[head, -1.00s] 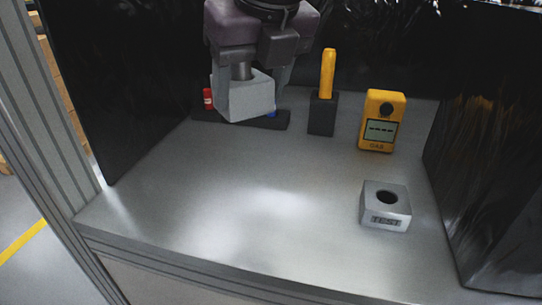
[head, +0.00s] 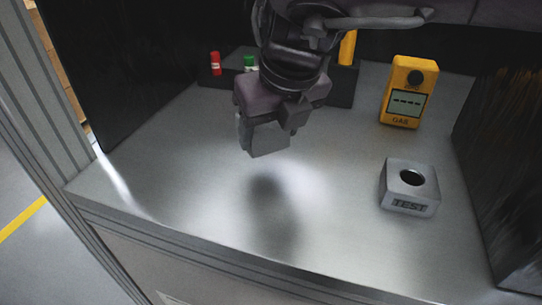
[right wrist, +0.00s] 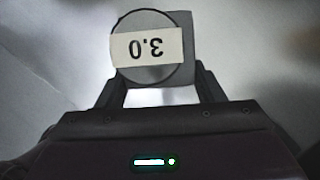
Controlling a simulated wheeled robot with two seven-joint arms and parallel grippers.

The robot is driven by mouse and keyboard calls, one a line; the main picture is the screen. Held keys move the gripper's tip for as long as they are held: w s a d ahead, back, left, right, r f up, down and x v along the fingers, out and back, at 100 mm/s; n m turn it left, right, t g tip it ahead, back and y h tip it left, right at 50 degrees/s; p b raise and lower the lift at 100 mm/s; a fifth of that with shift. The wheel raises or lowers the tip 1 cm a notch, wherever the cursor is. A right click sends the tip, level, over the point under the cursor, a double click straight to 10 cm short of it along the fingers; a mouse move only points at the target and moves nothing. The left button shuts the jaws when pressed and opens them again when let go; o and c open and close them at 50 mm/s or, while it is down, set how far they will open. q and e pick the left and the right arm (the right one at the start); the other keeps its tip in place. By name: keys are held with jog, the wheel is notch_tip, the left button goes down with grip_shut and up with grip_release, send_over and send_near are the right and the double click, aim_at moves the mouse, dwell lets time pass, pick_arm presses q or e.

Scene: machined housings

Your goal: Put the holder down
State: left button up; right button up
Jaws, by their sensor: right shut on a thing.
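The holder is a grey square block (head: 268,141), held above the bench top (head: 180,170) left of the middle in the head view. My right gripper (head: 268,130) points down and is shut on it. A blurred dark shadow lies on the bench below it. In the right wrist view the fingers flank the grey block (right wrist: 186,28). A round piece with an upside-down "3.0" label (right wrist: 147,46) sits at the block and covers part of it. My left gripper is not in view.
A grey block with a round hole, marked TEST (head: 409,188), stands at the right. A yellow gas meter (head: 404,92) stands behind it. The front middle of the bench is clear.

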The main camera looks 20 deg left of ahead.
aim_at(271, 151)
jog(key=shift+f, duration=2.4)
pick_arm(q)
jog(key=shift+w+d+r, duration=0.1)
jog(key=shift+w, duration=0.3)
pick_arm(e)
jog(key=shift+f, duration=0.1)
jog(key=shift+f, duration=0.15)
jog(key=o, duration=1)
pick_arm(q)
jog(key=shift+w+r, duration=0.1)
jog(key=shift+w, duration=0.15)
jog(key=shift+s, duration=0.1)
